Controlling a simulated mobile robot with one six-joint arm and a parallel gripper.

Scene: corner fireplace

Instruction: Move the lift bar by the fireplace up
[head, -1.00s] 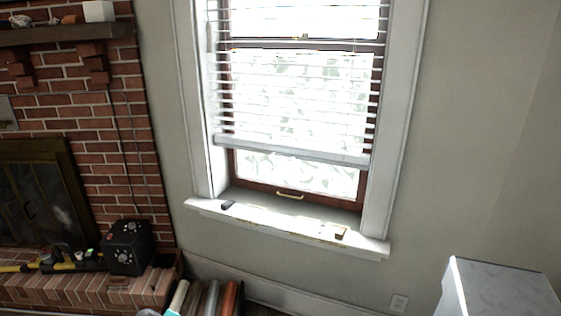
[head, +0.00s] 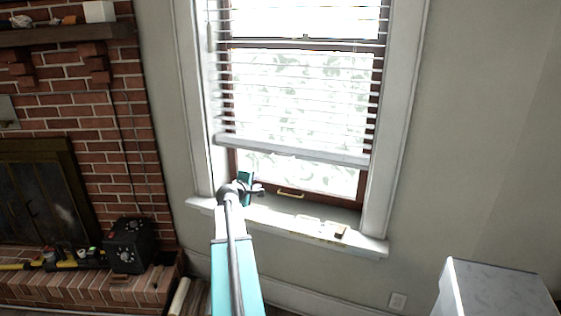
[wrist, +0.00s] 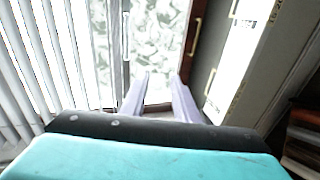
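The white bottom bar of the blind (head: 290,150) hangs across the lower window, a little tilted, with slats above it. Below it, a brass handle (head: 290,194) sits on the brown lower window frame; it also shows in the wrist view (wrist: 196,38). My gripper (head: 258,190) is in front of the window's lower left, below the bar and left of the handle. In the wrist view my gripper (wrist: 161,75) has its two fingers apart with nothing between them. The blind's slats (wrist: 55,50) are on the left there. Neither bar nor handle is held.
The white sill (head: 365,243) holds small things, including a small brown block (head: 341,232). The brick fireplace (head: 100,180) and a black box (head: 128,245) are at left. A pale cabinet (head: 500,290) stands at lower right. The wall right of the window is clear.

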